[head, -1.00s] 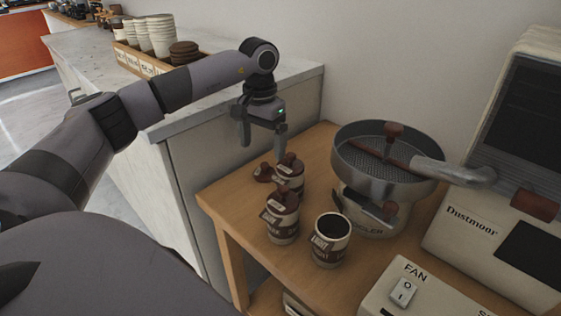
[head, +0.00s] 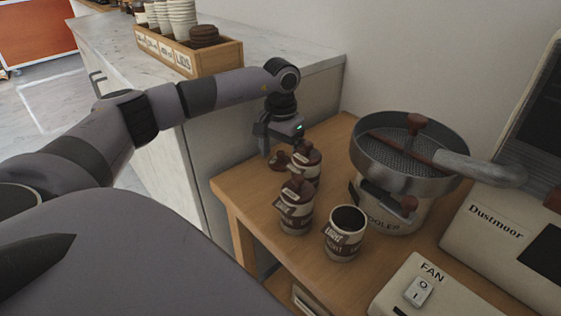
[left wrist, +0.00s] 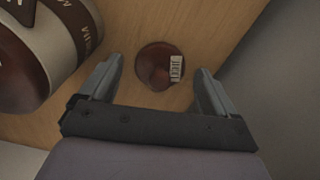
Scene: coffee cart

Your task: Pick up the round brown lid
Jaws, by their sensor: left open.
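The round brown lid (head: 279,160) lies on the wooden table near its back left, beside the lidded canisters. In the left wrist view the lid (left wrist: 153,72) shows as a dark brown disc with a small white label at its right. My left gripper (head: 281,148) points down just over the lid, open and empty. In the left wrist view its two fingers (left wrist: 157,85) stand apart on either side of the lid; whether they touch it I cannot tell. An open canister (head: 341,245) with a dark inside stands at the front. My right gripper is out of view.
Two lidded canisters (head: 295,217) (head: 307,166) stand close to the lid; a canister (left wrist: 40,50) fills the left wrist view's upper left. A round metal cooler (head: 395,190) stands to the right. A counter (head: 265,48) with a wooden cup box (head: 215,60) is behind.

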